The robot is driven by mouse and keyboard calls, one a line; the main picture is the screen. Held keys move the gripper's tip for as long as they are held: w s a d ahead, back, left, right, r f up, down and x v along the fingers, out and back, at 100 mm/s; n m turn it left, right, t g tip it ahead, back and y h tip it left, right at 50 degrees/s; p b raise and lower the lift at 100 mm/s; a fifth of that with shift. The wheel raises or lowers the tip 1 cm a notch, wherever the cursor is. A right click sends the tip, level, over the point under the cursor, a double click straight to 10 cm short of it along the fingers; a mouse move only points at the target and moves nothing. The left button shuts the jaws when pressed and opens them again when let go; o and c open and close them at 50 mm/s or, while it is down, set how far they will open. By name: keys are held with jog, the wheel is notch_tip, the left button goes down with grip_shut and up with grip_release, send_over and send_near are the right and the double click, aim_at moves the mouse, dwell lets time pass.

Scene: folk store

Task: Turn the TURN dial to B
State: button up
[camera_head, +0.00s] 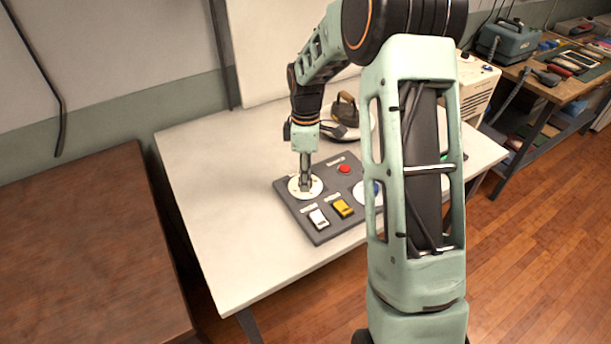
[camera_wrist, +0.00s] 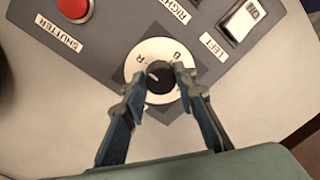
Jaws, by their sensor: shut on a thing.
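The TURN dial has a dark round knob (camera_wrist: 159,84) on a white disc (camera_wrist: 133,66) with letters around it. In the wrist view an R-like letter sits at the disc's upper left and a B-like letter at its upper right. A pale mark on the knob points to the upper left, nearer the R-like letter. My gripper (camera_wrist: 160,92) is shut on the knob, one finger on each side. In the head view my gripper (camera_head: 305,185) points down onto the dial's white disc (camera_head: 293,190) at the panel's left end, and hides the knob.
The dark grey panel (camera_head: 325,232) lies on a white table (camera_head: 225,215). It carries a red button (camera_head: 344,169), a white switch (camera_head: 318,218) and a yellow switch (camera_head: 343,208) close to the dial. An iron (camera_head: 345,108) stands behind. My arm hides the panel's right side.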

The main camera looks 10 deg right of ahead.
jog(key=shift+m, duration=0.3)
jog(key=m, duration=0.3)
jog(key=shift+m+b, duration=0.3)
jog(key=shift+b, duration=0.05)
jog(key=m, duration=0.4)
jog(key=shift+m+b, duration=0.3)
jog(key=shift+b, duration=0.05)
jog(key=m, duration=0.4)
jog(key=shift+t, duration=0.3)
jog(key=shift+s+m+b, duration=0.1)
jog(key=shift+m+b, duration=0.2)
jog(key=shift+m, duration=2.1)
jog(key=o, duration=1.2)
jog(key=shift+c, duration=0.2)
